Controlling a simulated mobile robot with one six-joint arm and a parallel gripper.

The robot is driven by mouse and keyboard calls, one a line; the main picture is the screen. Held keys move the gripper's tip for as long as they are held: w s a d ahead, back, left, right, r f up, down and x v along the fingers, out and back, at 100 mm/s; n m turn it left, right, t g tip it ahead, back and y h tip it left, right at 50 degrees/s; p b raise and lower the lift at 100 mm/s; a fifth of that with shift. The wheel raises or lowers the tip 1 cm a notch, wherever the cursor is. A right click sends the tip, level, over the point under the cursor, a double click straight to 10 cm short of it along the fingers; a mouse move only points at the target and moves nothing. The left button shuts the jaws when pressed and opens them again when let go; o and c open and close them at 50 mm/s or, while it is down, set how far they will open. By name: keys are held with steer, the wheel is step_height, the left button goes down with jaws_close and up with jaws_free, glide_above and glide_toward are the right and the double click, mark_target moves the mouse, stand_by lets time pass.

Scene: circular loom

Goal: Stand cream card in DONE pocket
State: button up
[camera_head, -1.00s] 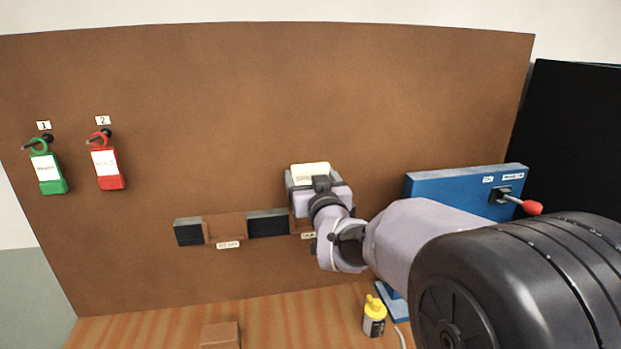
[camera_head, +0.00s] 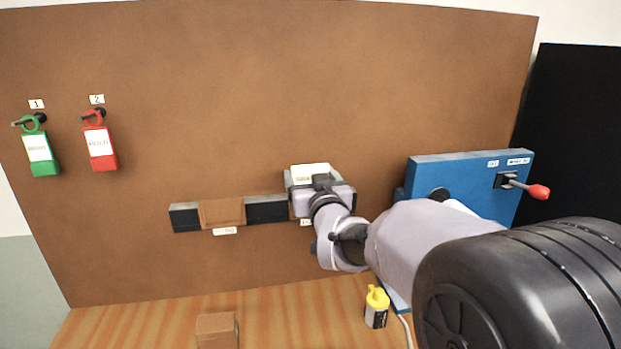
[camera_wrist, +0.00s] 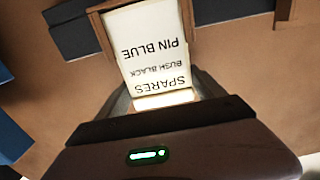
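The cream card (camera_wrist: 155,52) fills the middle of the wrist view. Its print is upside down there and reads SPARES, BUSH BLACK, PIN BLUE. In the head view the card (camera_head: 311,172) shows above my gripper (camera_head: 316,184). In the wrist view my gripper (camera_wrist: 163,98) has its dark fingers against both sides of the card's near end. The card's far end lies between the brown sides of a pocket (camera_wrist: 102,32). I cannot tell how deep it sits. In the head view my gripper mostly hides this pocket, and its label (camera_head: 305,222) is partly covered.
A second brown pocket (camera_head: 222,212) is to the left on the same dark rail (camera_head: 265,208). Green (camera_head: 40,155) and red (camera_head: 100,148) tags hang at the far left. A blue panel (camera_head: 455,180) with a red-knobbed lever (camera_head: 538,191) is at the right. A yellow-capped bottle (camera_head: 376,308) stands below.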

steer(key=o, duration=0.3)
steer(key=v, duration=1.7)
steer(key=shift+s+d+r+p, duration=0.1)
steer(key=shift+s+r+p, duration=0.05)
steer(key=shift+s+p, duration=0.15)
